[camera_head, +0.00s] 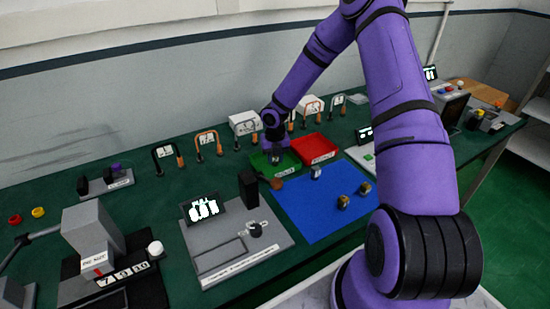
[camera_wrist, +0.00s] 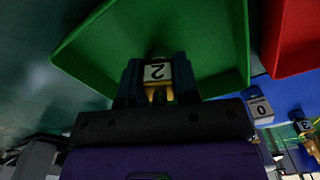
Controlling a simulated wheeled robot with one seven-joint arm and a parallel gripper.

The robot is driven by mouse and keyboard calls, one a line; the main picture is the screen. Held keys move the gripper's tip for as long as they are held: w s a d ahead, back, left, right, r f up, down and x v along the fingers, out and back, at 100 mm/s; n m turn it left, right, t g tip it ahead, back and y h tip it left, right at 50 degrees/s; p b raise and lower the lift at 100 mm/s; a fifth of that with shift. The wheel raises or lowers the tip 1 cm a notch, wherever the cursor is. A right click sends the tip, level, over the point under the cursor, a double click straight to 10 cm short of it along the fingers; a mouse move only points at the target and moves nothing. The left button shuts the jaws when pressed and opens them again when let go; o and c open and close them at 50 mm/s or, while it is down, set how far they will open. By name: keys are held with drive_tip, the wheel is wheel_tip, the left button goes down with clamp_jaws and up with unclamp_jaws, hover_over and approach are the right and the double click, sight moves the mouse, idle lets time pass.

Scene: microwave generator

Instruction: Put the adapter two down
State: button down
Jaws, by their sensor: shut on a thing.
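Adapter two (camera_wrist: 156,73) shows a white top with a black "2" and brass-coloured parts in the wrist view. My gripper (camera_wrist: 157,80) is shut on it, one finger on each side. The green tray (camera_wrist: 110,45) lies below and around the held adapter in that view. In the head view my gripper (camera_head: 276,155) is over the green tray (camera_head: 258,160), at its inner area. I cannot tell whether the adapter touches the tray floor. Its lower part is hidden by the fingers.
A red tray (camera_head: 316,148) stands right of the green one. A blue mat (camera_head: 310,215) in front holds several adapters, including one marked "0" (camera_wrist: 260,108) and one marked "3" (camera_wrist: 304,125). A grey device with a display (camera_head: 203,207) stands left.

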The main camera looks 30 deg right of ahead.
drive_tip(key=c, duration=0.9)
unclamp_jaws()
drive_tip(key=shift+f, duration=0.1)
drive_tip(key=shift+o, duration=0.2)
